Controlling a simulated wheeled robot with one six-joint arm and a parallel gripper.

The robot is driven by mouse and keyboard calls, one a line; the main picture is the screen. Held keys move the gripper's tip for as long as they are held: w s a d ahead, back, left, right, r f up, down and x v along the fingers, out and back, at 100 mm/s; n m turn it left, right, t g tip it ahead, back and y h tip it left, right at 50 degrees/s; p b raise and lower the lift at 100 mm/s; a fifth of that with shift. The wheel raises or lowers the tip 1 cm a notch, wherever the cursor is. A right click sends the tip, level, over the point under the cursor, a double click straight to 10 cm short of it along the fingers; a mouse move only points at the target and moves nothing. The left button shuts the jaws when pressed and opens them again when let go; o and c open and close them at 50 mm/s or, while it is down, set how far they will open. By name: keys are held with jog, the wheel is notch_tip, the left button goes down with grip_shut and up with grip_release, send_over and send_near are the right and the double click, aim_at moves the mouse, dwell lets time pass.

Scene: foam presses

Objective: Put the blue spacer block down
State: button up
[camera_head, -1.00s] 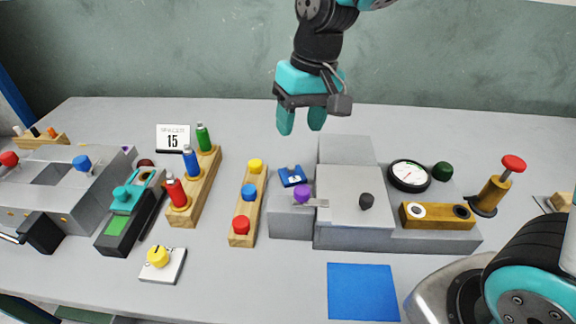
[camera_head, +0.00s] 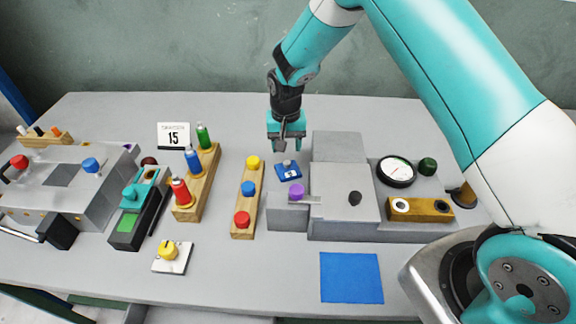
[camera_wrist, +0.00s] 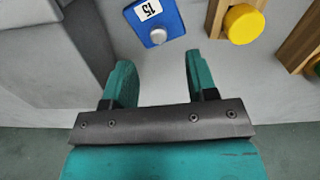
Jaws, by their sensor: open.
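The blue spacer block (camera_head: 289,174), with a white label reading 15 and a small grey knob, lies beside the grey press (camera_head: 343,190), behind the purple knob (camera_head: 296,191). In the wrist view the block (camera_wrist: 163,30) is ahead of the fingertips, cut by the top edge. My gripper (camera_head: 287,147) is open and empty, pointing down just behind the block. In the wrist view its teal fingers (camera_wrist: 158,68) stand apart with bare grey surface between them. I cannot tell whether the fingers touch the block in the head view; in the wrist view they are apart from it.
A wooden strip with yellow, blue and red buttons (camera_head: 247,204) stands left of the block. A blue square mat (camera_head: 351,277) lies clear at the front. A gauge (camera_head: 396,171) and a wooden two-hole block (camera_head: 420,209) sit on the right. A bottle rack (camera_head: 201,187) is further left.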

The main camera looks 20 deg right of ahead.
aim_at(287, 162)
jog(key=shift+d+f+p, duration=0.1)
jog(key=shift+f+p, duration=1.4)
jog(key=shift+f, duration=1.9)
grip_shut()
